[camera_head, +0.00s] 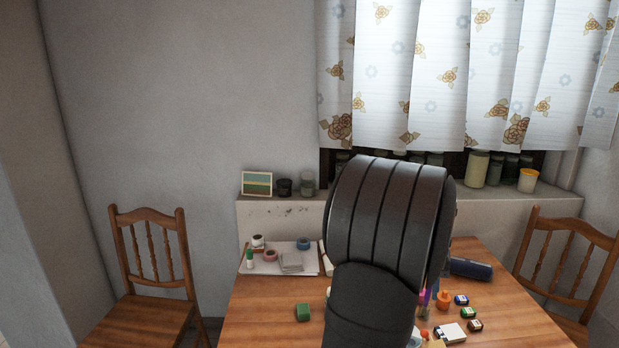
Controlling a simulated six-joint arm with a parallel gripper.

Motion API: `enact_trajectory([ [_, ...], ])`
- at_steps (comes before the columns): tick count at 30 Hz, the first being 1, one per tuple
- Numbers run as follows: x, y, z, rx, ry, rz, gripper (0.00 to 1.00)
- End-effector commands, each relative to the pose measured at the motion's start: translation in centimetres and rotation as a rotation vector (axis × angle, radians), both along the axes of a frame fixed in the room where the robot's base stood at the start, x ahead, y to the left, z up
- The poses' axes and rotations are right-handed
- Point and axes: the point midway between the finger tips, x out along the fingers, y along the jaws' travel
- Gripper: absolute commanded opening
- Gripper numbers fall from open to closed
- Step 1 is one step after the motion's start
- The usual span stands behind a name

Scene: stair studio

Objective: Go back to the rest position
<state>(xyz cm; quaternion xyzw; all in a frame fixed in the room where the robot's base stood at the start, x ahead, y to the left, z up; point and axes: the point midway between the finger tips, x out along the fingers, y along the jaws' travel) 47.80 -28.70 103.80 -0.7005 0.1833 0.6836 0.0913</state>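My own dark arm rises through the middle of the head view and covers the centre of the wooden table (262,318). My gripper does not show in this view, so its fingers and anything in them cannot be seen. A tray (308,265) with tape rolls, a small bottle and a grey cloth-like item lies at the table's back left.
Several small bottles, including an orange one (443,299), stand right of the arm near a white box (450,333). A dark blue roll (470,268) lies at the back right. Chairs stand left (150,312) and right (566,262). Jars line the ledge (275,212) behind.

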Motion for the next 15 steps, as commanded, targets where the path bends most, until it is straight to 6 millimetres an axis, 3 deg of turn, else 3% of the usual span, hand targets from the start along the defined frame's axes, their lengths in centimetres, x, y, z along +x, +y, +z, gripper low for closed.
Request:
enact_trajectory([
  [15, -0.1, -1.5, -10.4, 0.001, 0.002, -0.002, 0.39],
])
